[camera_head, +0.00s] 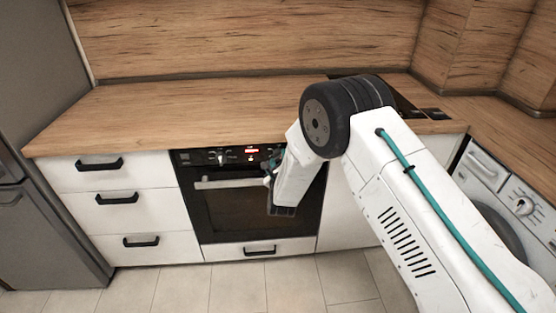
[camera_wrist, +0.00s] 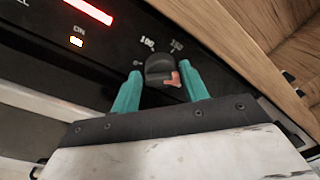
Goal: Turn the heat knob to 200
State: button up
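The heat knob (camera_wrist: 158,66) is a dark round knob on the black oven panel, with white number marks above it; one looks like 100. A reddish-orange patch shows on its lower right side. My gripper (camera_wrist: 160,72) has its two teal fingers on either side of the knob. A thin gap shows at the left finger; the right finger looks very close to the knob, and contact there is unclear. In the head view my gripper (camera_head: 271,166) is at the right part of the oven front (camera_head: 225,205), and my arm hides this knob.
A lit red display (camera_wrist: 88,10) is left of the knob. Another knob (camera_head: 217,157) is at the panel's left. The oven's handle bar (camera_head: 225,183) runs below the panel. The wooden worktop (camera_head: 200,110) overhangs above, and a washing machine (camera_head: 510,195) stands at the right.

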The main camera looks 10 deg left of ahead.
jog(key=shift+o, duration=0.7)
jog(key=s+d, duration=0.1)
jog(key=s, duration=0.6)
jog(key=shift+s+d, duration=0.15)
jog(key=shift+s, duration=0.2)
